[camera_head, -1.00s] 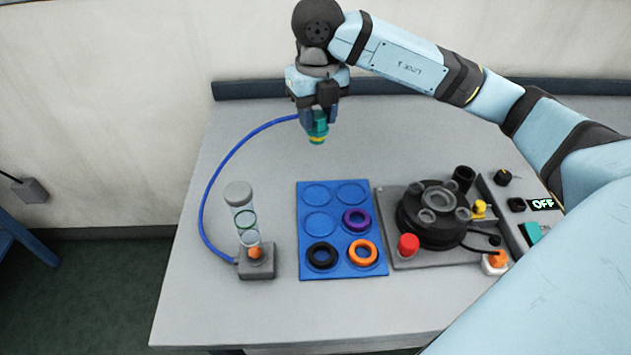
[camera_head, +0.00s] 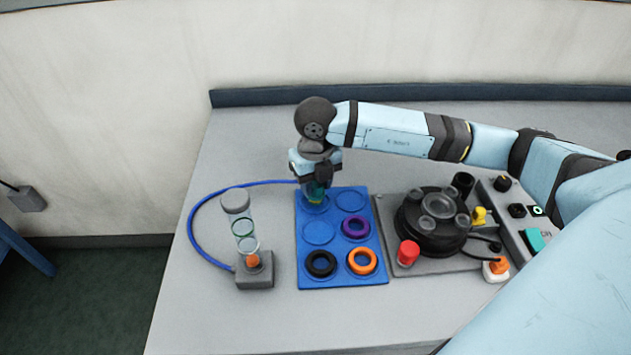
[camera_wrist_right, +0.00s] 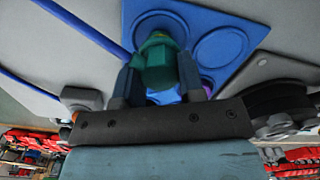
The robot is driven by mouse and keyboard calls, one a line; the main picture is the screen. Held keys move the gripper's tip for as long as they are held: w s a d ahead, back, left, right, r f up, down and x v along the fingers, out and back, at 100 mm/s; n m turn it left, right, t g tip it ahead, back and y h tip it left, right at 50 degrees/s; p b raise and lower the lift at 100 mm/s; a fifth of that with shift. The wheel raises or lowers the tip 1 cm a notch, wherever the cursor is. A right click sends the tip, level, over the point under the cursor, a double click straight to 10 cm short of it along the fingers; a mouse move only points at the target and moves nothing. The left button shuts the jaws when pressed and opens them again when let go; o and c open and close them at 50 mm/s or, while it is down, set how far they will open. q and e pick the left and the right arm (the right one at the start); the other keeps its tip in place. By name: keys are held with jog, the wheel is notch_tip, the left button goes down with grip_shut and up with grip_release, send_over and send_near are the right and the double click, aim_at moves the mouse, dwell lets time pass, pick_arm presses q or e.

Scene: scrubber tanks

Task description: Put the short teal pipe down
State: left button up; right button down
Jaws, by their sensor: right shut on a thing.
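The short teal pipe (camera_head: 316,193) is in my right gripper (camera_head: 316,186), low over the back left circle of the blue tray (camera_head: 333,274). I cannot tell whether the pipe touches the tray. In the right wrist view the teal pipe (camera_wrist_right: 158,62) sits between the two fingers of the gripper (camera_wrist_right: 157,80), with the tray's round recesses behind it. The gripper is shut on the pipe. A blue hose (camera_head: 205,205) runs from near the gripper to the grey base at the left. My left gripper is not in view.
The tray holds a purple ring (camera_head: 355,227), a black ring (camera_head: 321,263) and an orange ring (camera_head: 362,261). A clear tube (camera_head: 242,228) stands left of the tray. A black round device (camera_head: 432,222) with a red knob (camera_head: 408,252) stands to the right. The table's front is clear.

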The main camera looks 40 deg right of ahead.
aim_at(316, 183)
jog(key=shift+f, duration=0.1)
jog(key=c, duration=0.7)
grip_release()
notch_tip(316, 183, up, 12)
jog(key=shift+r, duration=0.2)
jog(key=shift+s, duration=0.1)
